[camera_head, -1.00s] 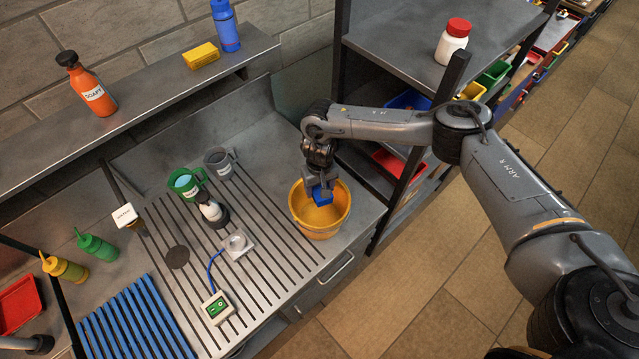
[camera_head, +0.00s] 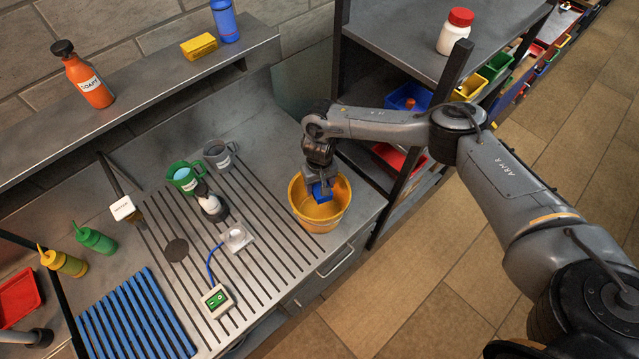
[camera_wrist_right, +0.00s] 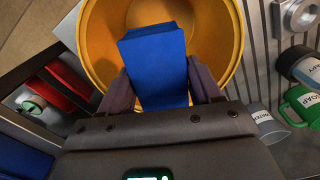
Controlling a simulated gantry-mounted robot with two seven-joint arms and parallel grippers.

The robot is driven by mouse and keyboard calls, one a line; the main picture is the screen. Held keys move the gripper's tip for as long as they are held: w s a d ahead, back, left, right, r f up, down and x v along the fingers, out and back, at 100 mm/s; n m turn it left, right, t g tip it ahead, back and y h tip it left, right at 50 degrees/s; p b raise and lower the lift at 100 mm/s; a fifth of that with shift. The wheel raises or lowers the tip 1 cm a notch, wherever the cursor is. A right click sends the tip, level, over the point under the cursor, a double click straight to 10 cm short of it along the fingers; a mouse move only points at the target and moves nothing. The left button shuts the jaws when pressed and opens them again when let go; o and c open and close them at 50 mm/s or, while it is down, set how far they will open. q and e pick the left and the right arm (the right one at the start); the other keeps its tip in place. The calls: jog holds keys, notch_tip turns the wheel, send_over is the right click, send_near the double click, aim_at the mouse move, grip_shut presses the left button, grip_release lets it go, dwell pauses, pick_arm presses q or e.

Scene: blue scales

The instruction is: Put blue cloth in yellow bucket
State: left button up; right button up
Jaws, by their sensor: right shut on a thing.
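The yellow bucket (camera_head: 335,217) stands upright at the right end of the grooved steel counter. My right gripper (camera_head: 318,186) is over its mouth, pointing down, and is shut on the blue cloth (camera_head: 322,194). The cloth looks like a folded blue block. In the right wrist view, the cloth (camera_wrist_right: 156,62) sits between the two fingers of my right gripper (camera_wrist_right: 162,90), with the open bucket (camera_wrist_right: 100,40) around and behind it. I cannot tell whether the cloth touches the bucket's inside. My left gripper is not in view.
A shelf rack (camera_head: 400,45) stands close on the right.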

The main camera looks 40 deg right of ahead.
jog(key=shift+f, duration=0.15)
jog(key=shift+f, duration=1.1)
dwell(0.3)
jog(key=o, duration=1.1)
jog(key=shift+r, duration=0.15)
